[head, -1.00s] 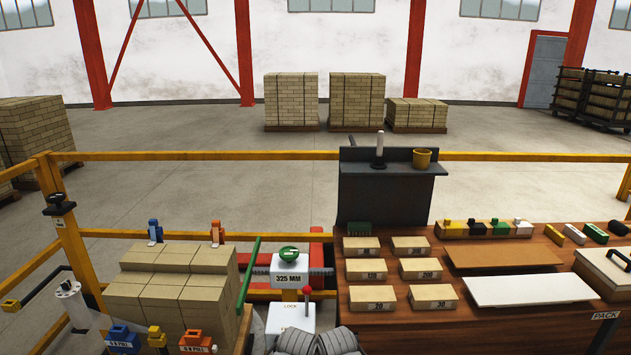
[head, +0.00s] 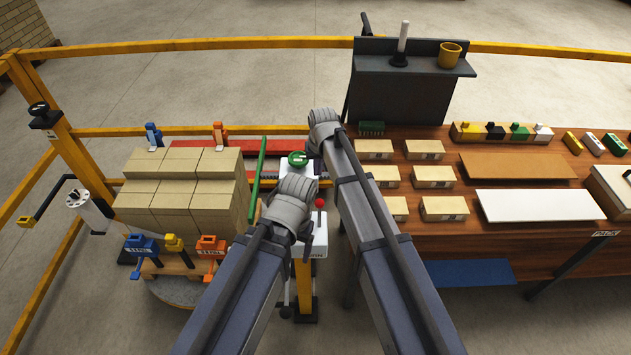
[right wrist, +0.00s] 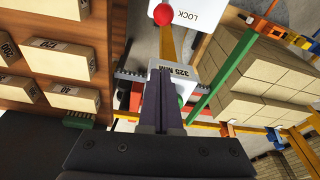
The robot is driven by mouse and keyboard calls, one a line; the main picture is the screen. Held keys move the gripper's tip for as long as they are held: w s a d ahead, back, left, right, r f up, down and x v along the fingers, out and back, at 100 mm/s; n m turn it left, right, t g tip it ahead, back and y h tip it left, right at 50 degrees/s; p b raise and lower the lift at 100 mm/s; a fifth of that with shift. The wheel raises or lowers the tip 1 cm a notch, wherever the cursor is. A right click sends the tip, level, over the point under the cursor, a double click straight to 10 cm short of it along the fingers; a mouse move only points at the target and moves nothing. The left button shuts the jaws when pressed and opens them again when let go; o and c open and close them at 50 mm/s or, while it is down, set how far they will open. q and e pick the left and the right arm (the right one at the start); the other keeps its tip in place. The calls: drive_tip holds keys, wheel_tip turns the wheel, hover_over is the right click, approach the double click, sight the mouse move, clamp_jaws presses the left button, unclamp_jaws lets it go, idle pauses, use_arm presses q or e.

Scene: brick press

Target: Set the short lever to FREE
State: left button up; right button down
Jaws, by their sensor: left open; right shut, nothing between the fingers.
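The red-knobbed short lever (head: 320,203) stands on a white box (head: 319,240) in the middle of the head view. Its red knob also shows at the top of the right wrist view (right wrist: 163,14), beside the word LOCK on the box. No FREE mark is readable, and the lever's foot is partly hidden. My left gripper (head: 290,205) is open, just left of the lever; its fingertips are largely hidden by the wrist. My right gripper (head: 318,138) is shut and empty, beyond the lever near the green knob (head: 297,159). Its closed fingers show in the right wrist view (right wrist: 168,90).
A green bar (head: 255,184) stands between the lever and a brick stack (head: 185,190) on the left. A wooden bench (head: 470,235) with several bricks is on the right. A yellow rail (head: 240,43) runs behind.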

drive_tip(key=shift+w, duration=0.1)
idle(0.3)
drive_tip(key=b, duration=0.9)
hover_over(319, 214)
drive_tip(key=w, duration=0.4)
drive_tip(key=s+x, duration=0.2)
drive_tip(key=x, duration=0.7)
drive_tip(key=shift+w+d+f, duration=0.1)
drive_tip(key=shift+w+f, duration=0.1)
drive_tip(key=shift+w, duration=0.1)
drive_tip(key=shift+s, duration=0.1)
